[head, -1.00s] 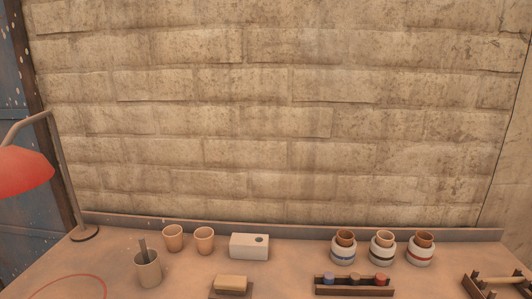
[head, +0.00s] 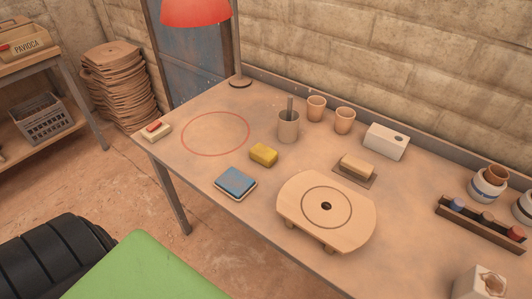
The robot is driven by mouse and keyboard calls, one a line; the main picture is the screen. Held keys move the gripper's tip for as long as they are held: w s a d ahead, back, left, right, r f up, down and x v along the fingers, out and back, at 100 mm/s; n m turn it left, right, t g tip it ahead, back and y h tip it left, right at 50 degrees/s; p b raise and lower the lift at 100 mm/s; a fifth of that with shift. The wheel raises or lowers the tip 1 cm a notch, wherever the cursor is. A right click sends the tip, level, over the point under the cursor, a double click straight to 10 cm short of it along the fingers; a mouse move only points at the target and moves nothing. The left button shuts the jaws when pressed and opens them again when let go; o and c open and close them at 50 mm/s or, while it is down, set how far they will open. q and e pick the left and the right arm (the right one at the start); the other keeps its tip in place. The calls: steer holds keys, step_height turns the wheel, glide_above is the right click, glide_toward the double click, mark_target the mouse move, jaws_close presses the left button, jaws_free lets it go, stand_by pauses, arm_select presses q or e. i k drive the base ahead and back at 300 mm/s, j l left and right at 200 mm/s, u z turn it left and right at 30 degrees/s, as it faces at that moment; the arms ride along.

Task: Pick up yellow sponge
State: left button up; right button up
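The yellow sponge (head: 263,155) lies on the workbench (head: 215,168), a small block with rounded edges. Nothing covers the sponge. Neither of my grippers shows in the head view.
A round wooden board (head: 300,228) stands right of the sponge, with a brush-like block (head: 355,167) behind it. A red lamp (head: 196,11) overhangs the back. A red ring marking (head: 215,133) encloses bare bench. A green surface (head: 150,268) and black ribbed object (head: 55,255) are in front.

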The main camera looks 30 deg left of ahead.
mark_target(266, 156)
steer(key=u, duration=1.3)
steer(key=i+j+z, duration=0.1)
steer(key=j+z, duration=0.25)
steer(key=j, duration=0.1)
